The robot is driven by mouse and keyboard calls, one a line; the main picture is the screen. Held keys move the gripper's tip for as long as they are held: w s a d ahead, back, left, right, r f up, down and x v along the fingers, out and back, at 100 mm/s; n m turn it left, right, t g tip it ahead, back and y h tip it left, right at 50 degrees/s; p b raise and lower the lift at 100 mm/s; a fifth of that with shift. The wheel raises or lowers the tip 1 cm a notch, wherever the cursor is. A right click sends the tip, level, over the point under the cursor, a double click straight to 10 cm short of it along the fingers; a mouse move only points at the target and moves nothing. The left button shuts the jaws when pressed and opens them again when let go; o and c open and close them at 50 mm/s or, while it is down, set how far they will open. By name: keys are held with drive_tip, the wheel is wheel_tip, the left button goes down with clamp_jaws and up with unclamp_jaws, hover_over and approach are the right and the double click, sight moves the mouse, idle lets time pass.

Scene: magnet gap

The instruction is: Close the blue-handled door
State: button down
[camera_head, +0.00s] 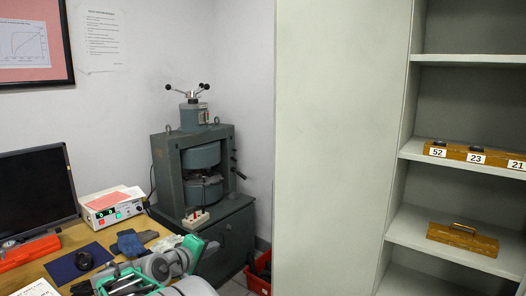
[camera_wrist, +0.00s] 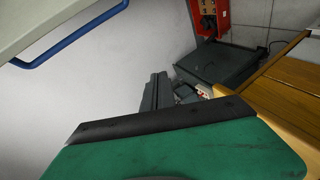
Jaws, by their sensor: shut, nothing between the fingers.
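The blue handle (camera_wrist: 70,40) is a bent bar on a pale door (camera_wrist: 45,18) in the upper left of the wrist view. In the head view a tall, plain pale panel (camera_head: 335,150) stands left of the open shelves; no blue handle shows on it, and I cannot tell whether it is the same door. Parts of my arm show along the bottom of the head view.
Shelves (camera_head: 470,60) at right hold wooden boxes (camera_head: 463,238). A red bin (camera_head: 259,274) is on the floor.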

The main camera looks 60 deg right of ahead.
drive_tip(key=s+d+r+g+h+p, duration=0.2)
drive_tip(key=d+r, duration=0.1)
drive_tip(key=r, duration=0.4)
drive_tip(key=s+d+r+g+h+p, duration=0.1)
drive_tip(key=s+d+r+h+p, duration=0.2)
drive_tip(key=r, duration=0.4)
drive_tip(key=s+d, duration=0.4)
drive_tip(key=d, duration=0.4)
drive_tip(key=shift+s+d+f+n+y+b, duration=0.2)
drive_tip(key=shift+s+d+n+y+b, duration=0.1)
drive_tip(key=shift+n, duration=0.1)
